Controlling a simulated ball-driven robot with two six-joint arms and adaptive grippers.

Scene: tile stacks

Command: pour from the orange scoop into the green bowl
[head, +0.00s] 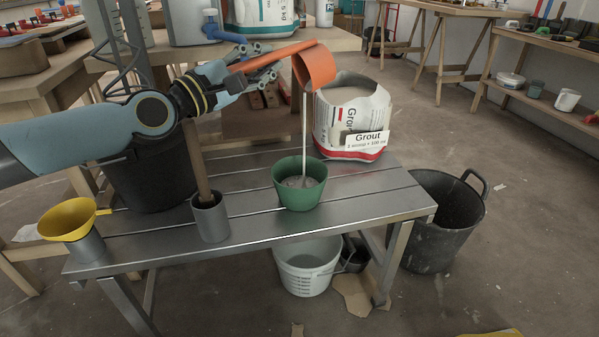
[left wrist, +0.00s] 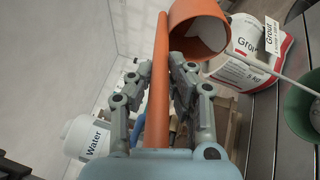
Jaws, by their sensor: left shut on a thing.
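The orange scoop (head: 316,67) is tilted above the green bowl (head: 299,186), and a thin pale stream falls from it into the bowl. Some grey material lies in the bowl. The bowl stands upright on the metal bench. My left gripper (head: 262,66) is shut on the scoop's handle. In the left wrist view, the orange scoop (left wrist: 199,27) shows with its handle between the fingers of my left gripper (left wrist: 170,85), and the green bowl (left wrist: 302,108) is partly cut off at the right edge. My right gripper is not seen.
An open Grout bag (head: 350,118) stands behind the bowl on the slatted metal bench (head: 345,208). A metal cup (head: 211,220) with a wooden handle and a yellow funnel (head: 66,218) on a container stand left. A black bucket (head: 436,225) and white bucket (head: 306,266) are on the floor.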

